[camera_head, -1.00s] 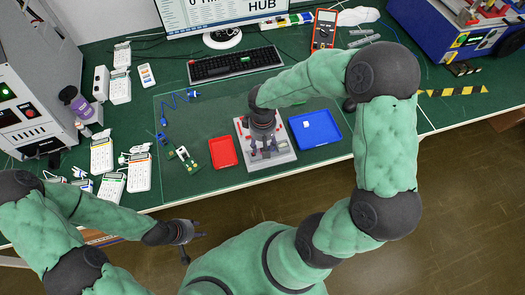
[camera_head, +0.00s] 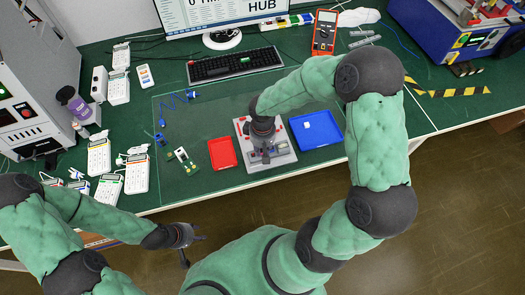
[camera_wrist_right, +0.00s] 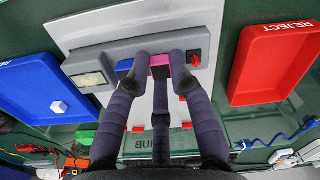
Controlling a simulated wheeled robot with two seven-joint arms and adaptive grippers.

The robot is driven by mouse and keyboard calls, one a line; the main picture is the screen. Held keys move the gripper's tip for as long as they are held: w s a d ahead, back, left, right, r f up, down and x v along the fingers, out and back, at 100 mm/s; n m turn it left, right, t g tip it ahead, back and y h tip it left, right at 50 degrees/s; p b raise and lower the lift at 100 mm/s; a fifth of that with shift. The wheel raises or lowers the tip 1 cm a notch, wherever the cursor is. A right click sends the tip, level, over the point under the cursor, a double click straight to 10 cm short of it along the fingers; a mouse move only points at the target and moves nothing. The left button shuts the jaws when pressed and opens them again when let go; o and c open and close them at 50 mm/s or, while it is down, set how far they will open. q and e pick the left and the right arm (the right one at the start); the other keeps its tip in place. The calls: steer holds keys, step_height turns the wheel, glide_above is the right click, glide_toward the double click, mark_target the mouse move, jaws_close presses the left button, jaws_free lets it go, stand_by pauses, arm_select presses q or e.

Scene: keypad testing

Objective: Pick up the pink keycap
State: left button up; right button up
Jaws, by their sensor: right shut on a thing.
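The pink keycap (camera_wrist_right: 160,60) shows in the right wrist view between the fingertips of my right gripper (camera_wrist_right: 161,67). It sits at the grey strip of the test fixture (camera_wrist_right: 115,57), and I cannot tell whether it is clear of the fixture. My right gripper is shut on the keycap, and its fingers cover part of it. In the head view my right gripper (camera_head: 265,150) is over the grey fixture (camera_head: 284,158), and the keycap is hidden there. My left gripper (camera_head: 197,250) is open and empty, in front of the table edge.
A red tray (camera_head: 222,153) marked REJECT stands left of the fixture. A blue tray (camera_head: 318,130) with a small white keycap (camera_wrist_right: 59,107) in it stands right. A keyboard (camera_head: 235,65) and a monitor are behind. Several white devices (camera_head: 136,175) lie at the left.

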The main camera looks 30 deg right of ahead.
mark_target(262, 151)
steer(key=shift+r, duration=0.1)
steer(key=shift+r+p, duration=0.35)
steer(key=shift+r, duration=0.25)
step_height(262, 151, up, 3)
steer(key=shift+s+f+p, duration=0.1)
steer(key=shift+f+p, duration=0.1)
steer(key=shift+p, duration=0.4)
steer(key=s+a+r+p, duration=0.3)
steer(key=s+r+p, duration=0.1)
steer(key=s+r, duration=0.2)
steer(key=s+a+r+p, duration=0.3)
steer(key=s+a+r, duration=0.1)
steer(key=r, duration=0.4)
steer(key=shift+s+a+p, duration=0.15)
steer(key=shift+s+p, duration=0.25)
steer(key=shift+s, duration=0.5)
